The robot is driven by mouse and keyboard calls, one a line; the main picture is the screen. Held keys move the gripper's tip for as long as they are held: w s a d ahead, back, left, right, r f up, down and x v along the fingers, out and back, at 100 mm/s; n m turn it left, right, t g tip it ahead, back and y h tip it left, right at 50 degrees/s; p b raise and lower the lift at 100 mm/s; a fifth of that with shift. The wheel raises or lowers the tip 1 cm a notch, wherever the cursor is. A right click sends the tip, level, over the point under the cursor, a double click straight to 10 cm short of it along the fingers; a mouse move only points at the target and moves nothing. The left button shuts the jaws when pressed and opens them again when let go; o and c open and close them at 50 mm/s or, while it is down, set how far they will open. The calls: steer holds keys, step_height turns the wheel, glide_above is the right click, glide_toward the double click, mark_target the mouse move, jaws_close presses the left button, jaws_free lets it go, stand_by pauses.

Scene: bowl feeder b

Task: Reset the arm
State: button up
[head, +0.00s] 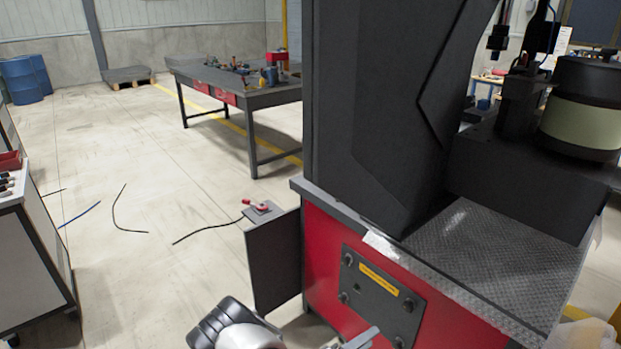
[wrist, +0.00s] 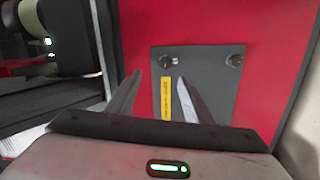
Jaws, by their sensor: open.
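My gripper (wrist: 157,88) is open and empty in the wrist view, its two fingers apart. It faces a dark plate with knobs (wrist: 208,65) and a yellow label strip (wrist: 165,98) on a red panel. In the head view my gripper (head: 358,341) shows only in part at the bottom edge, in front of the red machine base (head: 322,245). The same dark plate (head: 372,312) with its yellow strip (head: 380,278) is just above it there. I cannot tell the exact gap between fingers and plate.
A tread-plate ledge (head: 500,270) and a tall dark housing (head: 385,110) top the machine. A side panel with a red switch (head: 262,208) juts out left. A workbench (head: 245,97) stands behind. Loose cables (head: 125,220) lie on the floor, which is otherwise open at left.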

steer(key=s+d+r+m+g+y, duration=0.15)
steer(key=r+g, duration=0.25)
steer(key=r, duration=0.4)
steer(key=s+r+m+g+y, duration=0.3)
steer(key=r, duration=0.6)
steer(key=s+r+m+g+y, duration=0.2)
steer(key=r+g, duration=0.2)
steer(key=r, duration=0.4)
steer(key=s+a+r+n+t+y, duration=0.15)
steer(key=s+r+t+y, duration=0.25)
steer(key=s+r, duration=0.45)
steer(key=s+a+r+t+y, duration=0.35)
steer(key=s+r, duration=0.25)
steer(key=r, duration=0.5)
step_height(320, 180, up, 18)
steer(key=p, duration=1.8)
steer(key=shift+d+r+y, duration=0.15)
steer(key=shift+d+y, duration=0.15)
steer(key=shift+y, duration=0.1)
steer(key=shift+w+g, duration=0.1)
steer(key=shift+g, duration=0.15)
steer(key=shift+d, duration=0.1)
